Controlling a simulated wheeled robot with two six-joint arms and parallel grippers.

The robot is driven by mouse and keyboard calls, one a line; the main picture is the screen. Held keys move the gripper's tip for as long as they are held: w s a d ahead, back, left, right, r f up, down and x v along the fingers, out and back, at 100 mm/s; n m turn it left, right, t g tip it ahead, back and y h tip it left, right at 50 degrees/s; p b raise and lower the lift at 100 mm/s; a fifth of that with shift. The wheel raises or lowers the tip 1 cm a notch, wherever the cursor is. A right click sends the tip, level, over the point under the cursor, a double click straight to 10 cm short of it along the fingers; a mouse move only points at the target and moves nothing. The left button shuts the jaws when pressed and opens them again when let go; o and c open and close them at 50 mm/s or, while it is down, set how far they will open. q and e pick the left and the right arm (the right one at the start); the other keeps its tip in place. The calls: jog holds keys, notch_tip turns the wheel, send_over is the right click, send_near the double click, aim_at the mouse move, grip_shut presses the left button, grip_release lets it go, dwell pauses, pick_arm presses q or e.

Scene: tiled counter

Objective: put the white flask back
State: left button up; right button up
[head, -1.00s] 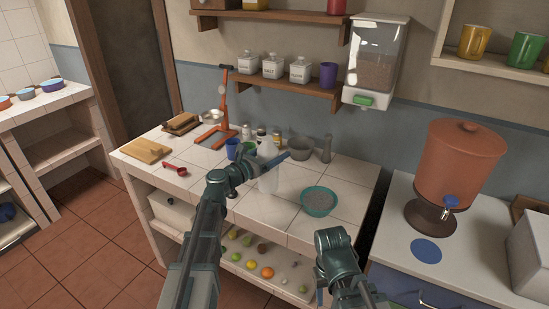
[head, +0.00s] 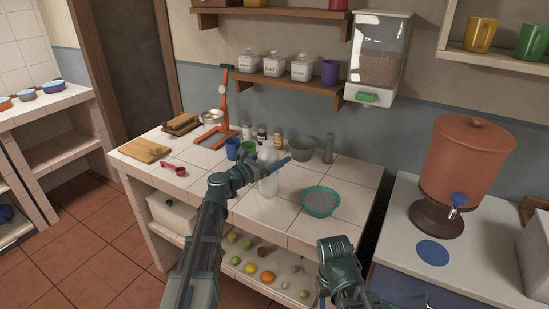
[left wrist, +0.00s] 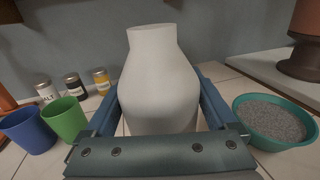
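The white flask (head: 268,181) stands upright near the middle of the tiled counter, partly behind my left arm in the head view. In the left wrist view the flask (left wrist: 160,85) fills the middle, its neck at the top and its base hidden by the gripper body. My left gripper (left wrist: 160,112) has its blue fingers spread, one on each side of the flask. Narrow gaps seem to show beside the flask, though contact low down is hidden. My right arm shows at the lower right of the head view; its fingers do not show.
Blue (left wrist: 28,130) and green (left wrist: 65,120) cups stand left of the flask, with small jars (left wrist: 74,86) behind. A teal bowl of grey grains (head: 320,202) is to the right. A mortar (head: 303,148) stands behind. The counter's front right is clear.

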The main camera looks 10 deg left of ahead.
pick_arm(q)
jog(key=shift+o, duration=0.2)
jog(key=shift+r, duration=0.25)
jog(key=v, duration=1.2)
jog(key=shift+f, duration=0.15)
